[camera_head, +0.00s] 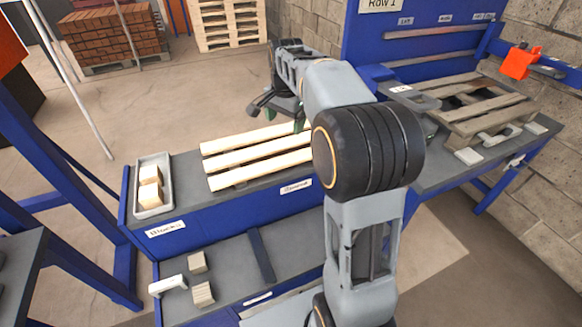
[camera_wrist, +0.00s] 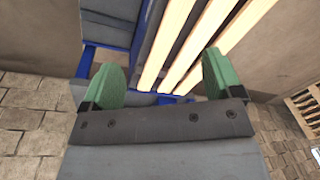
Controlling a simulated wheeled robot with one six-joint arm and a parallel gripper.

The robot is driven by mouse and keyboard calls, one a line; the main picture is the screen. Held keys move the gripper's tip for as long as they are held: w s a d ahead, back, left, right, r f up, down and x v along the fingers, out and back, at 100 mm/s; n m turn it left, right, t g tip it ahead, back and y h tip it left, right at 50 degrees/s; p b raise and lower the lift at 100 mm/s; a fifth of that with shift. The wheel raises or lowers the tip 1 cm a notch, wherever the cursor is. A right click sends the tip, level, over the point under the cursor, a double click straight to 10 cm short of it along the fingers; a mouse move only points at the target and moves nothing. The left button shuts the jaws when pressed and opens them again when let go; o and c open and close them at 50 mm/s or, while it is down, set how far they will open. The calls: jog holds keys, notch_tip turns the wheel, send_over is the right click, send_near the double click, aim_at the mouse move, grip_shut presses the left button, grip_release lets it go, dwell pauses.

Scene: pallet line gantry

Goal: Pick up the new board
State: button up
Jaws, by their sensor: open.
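Three pale new boards (camera_head: 258,153) lie side by side, a little apart, on the grey top of a blue bench. They also show in the wrist view (camera_wrist: 174,45), running away from the jaws. My gripper (camera_head: 284,118) is above the far right end of the boards, partly hidden by my arm. In the wrist view, my gripper (camera_wrist: 163,75) has its two green fingers wide apart with nothing held. The board ends show between the fingers and by the right finger. The gap in height between fingers and boards is hard to tell.
A grey tray (camera_head: 139,187) with wooden blocks stands left of the boards. A weathered pallet (camera_head: 485,108) lies on the blue table at right. A lower shelf (camera_head: 228,280) holds loose blocks. Brick and pallet stacks stand behind; the floor between is clear.

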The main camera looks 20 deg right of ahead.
jog(key=w+d+f+m+g+b, duration=0.1)
jog(key=w+d+f+m+b, duration=0.2)
jog(key=w+d+f+m, duration=0.4)
jog(key=n+b, duration=0.1)
send_over(292, 158)
jog(key=f, duration=0.8)
jog(key=shift+w+a+f, duration=0.15)
jog(key=shift+w+f, duration=0.1)
jog(key=shift+w, duration=0.05)
jog(key=shift+s+d+f+b, duration=0.1)
jog(key=shift+s+f+b, duration=0.1)
jog(key=shift+f, duration=1.35)
jog(key=shift+s+d+f+b, duration=0.1)
jog(key=shift+f+b, duration=0.05)
jog(key=shift+f, duration=1.4)
jog(key=shift+c, duration=0.4)
jog(key=shift+w, duration=0.1)
jog(key=c, duration=1)
